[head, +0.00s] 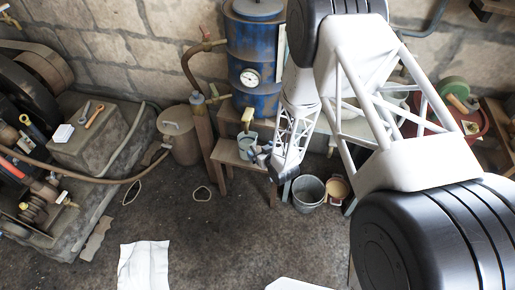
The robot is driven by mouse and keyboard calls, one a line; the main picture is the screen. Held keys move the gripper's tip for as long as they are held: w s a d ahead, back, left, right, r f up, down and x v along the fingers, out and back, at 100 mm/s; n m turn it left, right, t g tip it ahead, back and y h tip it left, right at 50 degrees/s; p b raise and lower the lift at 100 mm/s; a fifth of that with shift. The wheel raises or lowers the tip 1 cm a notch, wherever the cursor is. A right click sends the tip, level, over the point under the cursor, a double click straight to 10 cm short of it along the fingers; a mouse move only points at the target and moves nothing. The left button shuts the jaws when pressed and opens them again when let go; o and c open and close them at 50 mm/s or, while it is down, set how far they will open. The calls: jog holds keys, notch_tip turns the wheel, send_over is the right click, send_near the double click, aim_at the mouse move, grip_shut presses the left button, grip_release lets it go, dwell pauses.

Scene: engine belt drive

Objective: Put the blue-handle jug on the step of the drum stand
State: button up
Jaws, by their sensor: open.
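The blue drum (254,80) stands on a wooden stand at the back wall. The stand's lower wooden step (225,152) juts out in front of it. A small grey-blue vessel, apparently the jug (246,142), is at the step below the drum's tap (247,117). Its handle is too small to make out, and I cannot tell whether its base rests fully on the step. My gripper (260,154) is open, right beside the vessel on its right. Whether the fingers touch it is unclear. My arm covers the right part of the stand.
A metal bucket (309,192) and a cream pot (336,190) stand on the floor right of the step. A brownish can (178,135) stands to the left. A white cloth (144,265) lies in front on mostly clear floor. Engine machinery fills the left side.

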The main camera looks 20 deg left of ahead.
jog(key=shift+s+d+r, duration=0.25)
jog(key=shift+s+d, duration=0.2)
dwell(0.3)
dwell(0.4)
